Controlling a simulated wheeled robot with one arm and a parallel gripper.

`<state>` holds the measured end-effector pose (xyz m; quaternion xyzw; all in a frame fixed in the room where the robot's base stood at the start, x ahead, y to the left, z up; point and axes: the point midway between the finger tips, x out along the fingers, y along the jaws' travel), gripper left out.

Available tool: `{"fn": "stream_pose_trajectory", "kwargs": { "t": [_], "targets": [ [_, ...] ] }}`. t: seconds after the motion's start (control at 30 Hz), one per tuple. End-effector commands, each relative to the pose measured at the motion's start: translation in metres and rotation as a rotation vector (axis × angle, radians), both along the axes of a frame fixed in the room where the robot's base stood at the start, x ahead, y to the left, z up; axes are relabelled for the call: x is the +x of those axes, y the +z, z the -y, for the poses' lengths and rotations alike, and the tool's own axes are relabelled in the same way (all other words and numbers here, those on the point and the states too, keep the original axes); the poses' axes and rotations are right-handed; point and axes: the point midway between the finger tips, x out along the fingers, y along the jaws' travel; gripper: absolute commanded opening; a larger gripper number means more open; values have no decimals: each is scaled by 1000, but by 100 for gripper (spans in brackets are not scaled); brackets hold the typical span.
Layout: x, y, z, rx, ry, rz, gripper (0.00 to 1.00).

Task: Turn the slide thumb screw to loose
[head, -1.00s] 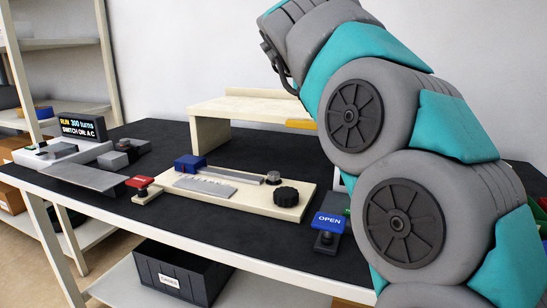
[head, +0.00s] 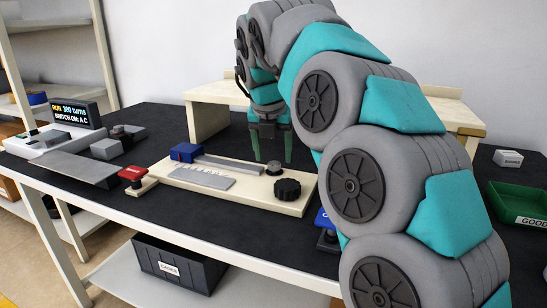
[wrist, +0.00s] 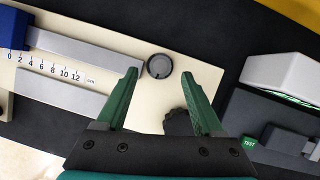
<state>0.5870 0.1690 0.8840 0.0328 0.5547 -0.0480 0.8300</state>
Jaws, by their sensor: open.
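A small grey round knob with a dark rim (head: 274,168) stands on the cream plate (head: 235,199), by the right end of the metal slide rail. A larger black lobed knob (head: 288,189) stands just in front of it. No label shows which is the slide thumb screw. My gripper (head: 272,158) is open and empty, pointing down over the grey knob. In the wrist view, the grey knob (wrist: 159,66) lies between the open green fingertips, apart from both. Fingertip height above the plate is unclear.
A blue block (head: 185,152) sits at the rail's left end, beside a centimetre scale. A red button (head: 132,174) is left of the plate; a blue one (head: 323,219) is right, partly hidden by my arm. A cream raised shelf (head: 208,120) stands behind.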

Motion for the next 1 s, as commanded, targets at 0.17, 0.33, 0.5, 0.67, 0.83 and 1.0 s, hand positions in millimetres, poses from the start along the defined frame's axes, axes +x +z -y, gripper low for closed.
{"fn": "stream_pose_trajectory", "kwargs": {
  "t": [0.17,0.33,0.5,0.67,0.83,1.0],
  "targets": [
    [6,-16,2,-2,-1,-3,69],
    [8,-20,1,-1,0,-1,69],
    [8,-20,1,-1,0,0,69],
    [8,-20,1,-1,0,0,57],
    [8,-20,1,-1,0,0,38],
    [8,-20,1,-1,1,0,19]
  ]
}}
